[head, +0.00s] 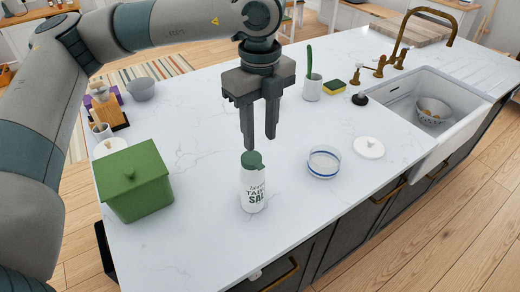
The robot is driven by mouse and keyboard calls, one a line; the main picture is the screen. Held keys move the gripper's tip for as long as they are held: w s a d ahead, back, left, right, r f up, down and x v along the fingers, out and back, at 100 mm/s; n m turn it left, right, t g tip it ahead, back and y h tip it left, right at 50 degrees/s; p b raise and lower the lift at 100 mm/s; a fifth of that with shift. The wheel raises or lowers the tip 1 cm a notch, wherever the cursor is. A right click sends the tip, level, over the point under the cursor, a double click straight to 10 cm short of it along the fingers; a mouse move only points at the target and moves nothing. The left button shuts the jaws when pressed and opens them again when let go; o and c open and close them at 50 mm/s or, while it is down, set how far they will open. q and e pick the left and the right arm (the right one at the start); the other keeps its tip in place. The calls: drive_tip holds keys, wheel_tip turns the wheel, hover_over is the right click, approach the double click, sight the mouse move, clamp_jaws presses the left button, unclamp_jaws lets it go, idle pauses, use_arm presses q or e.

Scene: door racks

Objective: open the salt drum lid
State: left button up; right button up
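The salt drum (253,193) stands upright on the white counter, a white cylinder with dark lettering. Its green lid (252,160) is on top and looks closed, though its edge is too small to judge well. My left gripper (259,143) points down just above and behind the lid, its two fingers apart with nothing between them. Whether a fingertip touches the lid I cannot tell. My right gripper is not in view.
A green lidded box (135,183) stands left of the drum. A glass dish (323,163) and a white round lid (369,147) lie to the right. A cup (312,88), sponge (334,87) and sink (440,125) are farther back.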

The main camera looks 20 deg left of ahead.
sight(260, 166)
use_arm(q)
wheel_tip(260, 166, down, 6)
drive_tip(key=shift+f+p, duration=0.1)
drive_tip(key=shift+p, duration=0.95)
drive_tip(key=shift+f, duration=0.55)
drive_tip(key=shift+c, duration=0.6)
clamp_jaws()
